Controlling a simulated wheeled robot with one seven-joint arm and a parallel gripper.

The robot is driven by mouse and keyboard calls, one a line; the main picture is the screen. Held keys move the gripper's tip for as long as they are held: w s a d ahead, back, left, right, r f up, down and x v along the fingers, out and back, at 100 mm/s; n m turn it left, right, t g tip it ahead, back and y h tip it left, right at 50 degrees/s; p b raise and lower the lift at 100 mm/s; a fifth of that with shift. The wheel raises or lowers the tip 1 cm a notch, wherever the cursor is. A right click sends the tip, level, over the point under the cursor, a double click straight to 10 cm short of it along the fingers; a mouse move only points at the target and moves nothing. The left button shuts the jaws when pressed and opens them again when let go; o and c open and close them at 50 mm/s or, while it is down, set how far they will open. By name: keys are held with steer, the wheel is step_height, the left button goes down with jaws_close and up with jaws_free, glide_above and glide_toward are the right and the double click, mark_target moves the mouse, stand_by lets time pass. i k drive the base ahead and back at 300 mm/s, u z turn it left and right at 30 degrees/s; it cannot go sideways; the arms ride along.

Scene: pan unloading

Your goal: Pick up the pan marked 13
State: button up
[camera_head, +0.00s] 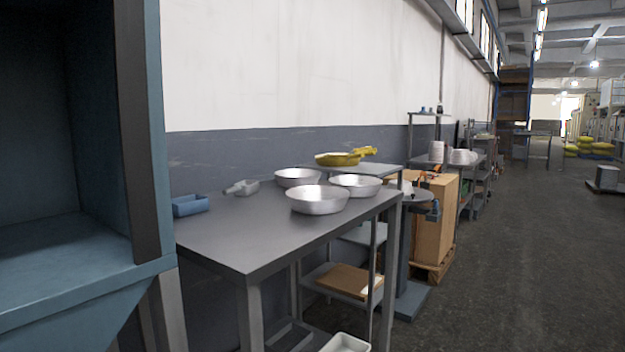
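Three round metal pans are grouped at the far right end of a dark metal table (225,240). The nearest pan (318,200) is silver and stands close to the table's front edge. A second silver pan (357,186) is behind it to the right, near the table's right end. A third, slightly pinkish pan (298,178) is behind it to the left, nearer the wall. All three sit upright. No number can be read on any pan, so I cannot tell which is marked 13. My gripper is not in view.
A blue tray (190,206) and a grey scoop (242,188) lie at the table's back left. A blue cabinet (150,270) fills the left foreground. Behind the table are a yellow pan-like object (338,159) and a wooden box (436,220). The floor (510,270) on the right is clear.

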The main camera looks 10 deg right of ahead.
mark_target(290, 178)
steer(key=z, duration=1.8)
steer(key=i, duration=1.9)
steer(key=u, duration=3.1)
